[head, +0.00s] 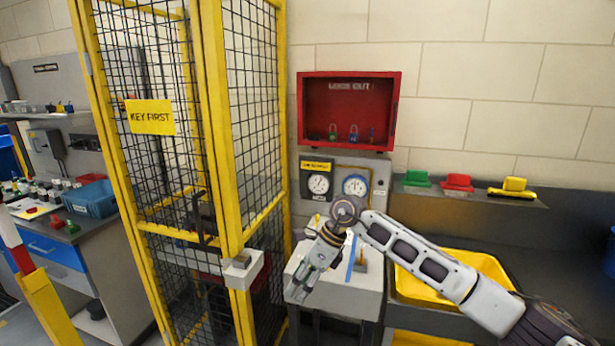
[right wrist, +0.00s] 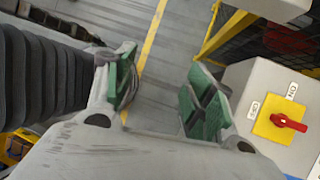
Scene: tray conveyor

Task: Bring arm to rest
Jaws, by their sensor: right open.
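My right arm comes in from the lower right in the head view, bent at the elbow, with its forearm pointing down and left. My right gripper (head: 298,291) hangs in front of the light grey box under the gauges. In the right wrist view my right gripper (right wrist: 158,100) is open, with green pads apart and only floor showing between them. A switch box (right wrist: 270,110) with a red handle (right wrist: 288,122) on a yellow plate is just right of the fingers. My left gripper is not in view.
A yellow-framed mesh cage (head: 215,130) stands left of the arm. A red lockout cabinet (head: 347,75) with padlocks hangs above the gauges (head: 335,184). A yellow tray (head: 465,270) lies behind my forearm. Red, green and yellow items sit on the right ledge (head: 425,195).

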